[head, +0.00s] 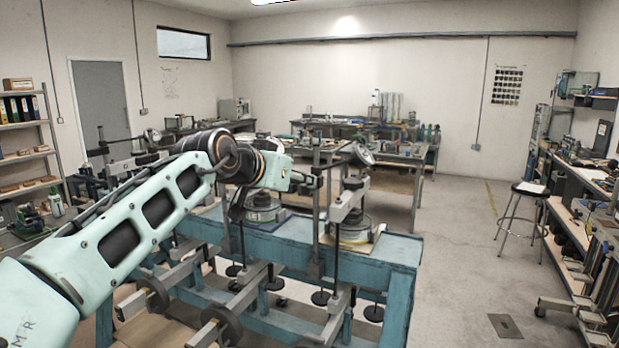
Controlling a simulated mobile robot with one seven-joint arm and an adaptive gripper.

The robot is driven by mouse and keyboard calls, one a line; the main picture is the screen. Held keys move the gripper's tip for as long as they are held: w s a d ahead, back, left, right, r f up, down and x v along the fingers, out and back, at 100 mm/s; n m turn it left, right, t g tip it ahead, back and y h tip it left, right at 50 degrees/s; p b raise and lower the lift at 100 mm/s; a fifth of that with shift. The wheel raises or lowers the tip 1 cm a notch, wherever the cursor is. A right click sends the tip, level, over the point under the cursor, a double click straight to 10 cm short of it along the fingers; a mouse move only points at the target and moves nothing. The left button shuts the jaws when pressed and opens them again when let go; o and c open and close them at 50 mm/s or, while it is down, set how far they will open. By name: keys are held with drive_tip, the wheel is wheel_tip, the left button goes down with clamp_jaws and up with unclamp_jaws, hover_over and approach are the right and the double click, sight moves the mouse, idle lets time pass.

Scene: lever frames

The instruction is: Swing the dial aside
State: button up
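A round dial (359,154) faces up and to the right at the end of a thin arm on an upright post (316,205). It hangs above a lever frame on the blue bench (392,262). My gripper (314,182) reaches in from the left at the end of my pale green arm. Its dark fingertips are close to the post, below and left of the dial. I cannot tell whether they touch the post. The fingers are too small and overlapped to show whether they are open or shut.
Round weights (354,230) sit under the lever frame on the bench. Beams with hanging discs (222,325) jut out at the front. Another dial (153,136) stands further left. A stool (521,207) and crowded shelves are at the right. Floor right of the bench is free.

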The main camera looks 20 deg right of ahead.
drive_tip(key=p+x, duration=0.1)
drive_tip(key=x, duration=0.5)
drive_tip(key=shift+w+d+f, duration=0.15)
drive_tip(key=shift+w+d, duration=0.1)
drive_tip(key=shift+d, duration=0.05)
drive_tip(key=shift+c, duration=0.5)
clamp_jaws()
